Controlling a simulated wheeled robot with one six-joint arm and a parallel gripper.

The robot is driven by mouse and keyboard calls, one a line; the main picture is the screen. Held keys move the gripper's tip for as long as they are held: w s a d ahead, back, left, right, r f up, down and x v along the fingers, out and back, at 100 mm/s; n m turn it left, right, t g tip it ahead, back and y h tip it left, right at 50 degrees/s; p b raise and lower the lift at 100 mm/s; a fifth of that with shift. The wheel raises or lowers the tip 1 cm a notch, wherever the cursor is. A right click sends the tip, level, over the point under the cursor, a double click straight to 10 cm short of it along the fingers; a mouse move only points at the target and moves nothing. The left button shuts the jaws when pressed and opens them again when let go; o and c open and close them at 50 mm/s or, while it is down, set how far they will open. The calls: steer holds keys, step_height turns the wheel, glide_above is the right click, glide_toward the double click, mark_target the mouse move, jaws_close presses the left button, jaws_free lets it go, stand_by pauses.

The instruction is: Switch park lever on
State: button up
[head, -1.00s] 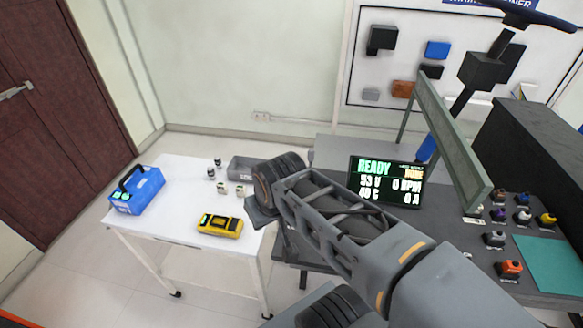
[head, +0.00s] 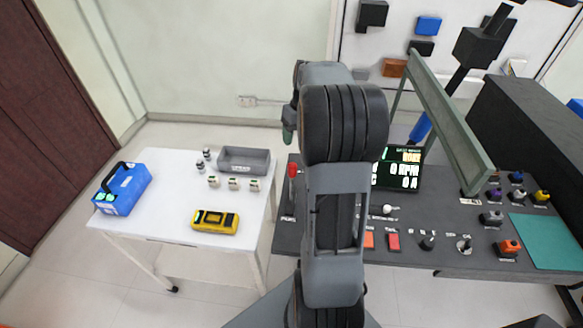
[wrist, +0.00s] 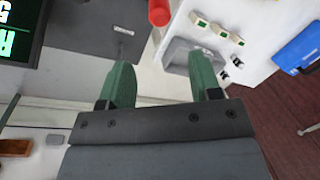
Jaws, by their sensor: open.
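The park lever appears to be the upright red-handled lever (head: 292,172) at the left edge of the grey console, with a small label at its foot that I cannot read fully. Its red grip also shows at the top of the wrist view (wrist: 159,12). My gripper (wrist: 161,58) is open and empty, with its two green fingers apart. In the wrist view the red grip is beyond the fingertips, apart from them. In the head view a green finger shows above and behind the lever, and my arm hides the rest of the gripper.
The console (head: 450,262) carries a display (head: 400,168), several knobs and switches, and a slanted grey frame (head: 450,120). A white table (head: 165,225) to the left holds a grey bin (head: 243,168), a yellow meter (head: 215,221) and a blue case (head: 122,188). A gap separates table and console.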

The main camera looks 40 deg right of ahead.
mark_target(292, 163)
steer(key=f, duration=0.4)
steer(key=a+f, duration=0.1)
steer(key=f, duration=0.3)
steer(key=a+f+p, duration=0.1)
steer(key=f, duration=0.3)
steer(key=shift+w+f, duration=0.15)
steer(key=shift+f, duration=0.15)
steer(key=shift+c, duration=0.4)
jaws_close()
